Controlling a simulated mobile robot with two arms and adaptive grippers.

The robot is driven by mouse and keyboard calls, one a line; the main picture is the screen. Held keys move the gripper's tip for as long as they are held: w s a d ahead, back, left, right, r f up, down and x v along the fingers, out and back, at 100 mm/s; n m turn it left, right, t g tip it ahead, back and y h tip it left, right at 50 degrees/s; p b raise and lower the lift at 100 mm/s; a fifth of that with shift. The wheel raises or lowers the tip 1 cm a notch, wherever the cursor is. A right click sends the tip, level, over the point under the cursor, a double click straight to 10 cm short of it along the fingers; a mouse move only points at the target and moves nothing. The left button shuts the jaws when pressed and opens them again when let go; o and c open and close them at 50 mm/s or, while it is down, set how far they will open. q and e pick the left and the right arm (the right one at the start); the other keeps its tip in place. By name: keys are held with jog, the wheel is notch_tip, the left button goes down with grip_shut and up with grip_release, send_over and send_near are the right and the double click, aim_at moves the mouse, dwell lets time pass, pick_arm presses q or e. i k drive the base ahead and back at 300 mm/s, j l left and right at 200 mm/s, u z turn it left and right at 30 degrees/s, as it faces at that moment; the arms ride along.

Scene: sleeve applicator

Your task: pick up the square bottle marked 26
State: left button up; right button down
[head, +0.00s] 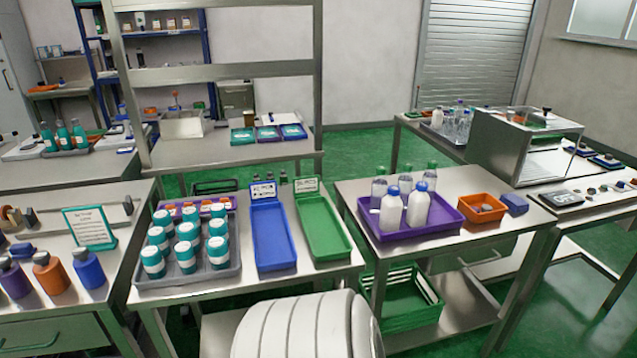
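No marking 26 can be read on any bottle at this size. Purple (15,279), orange (50,273) and blue (88,268) bottles with grey caps stand on the left bench. Several teal-and-white round containers (186,257) stand in a grey tray (140,296) on the middle table. I cannot tell which bottle is the square one named. Neither of my grippers is in view.
An empty blue tray (272,238) and an empty green tray (322,231) lie on the middle table. An orange bin (482,209) sits right of the purple tray. A green crate (412,305) is on the lower shelf. A gap separates the left and middle tables.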

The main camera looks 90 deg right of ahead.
aim_at(391, 206)
jog(key=z, duration=3.25)
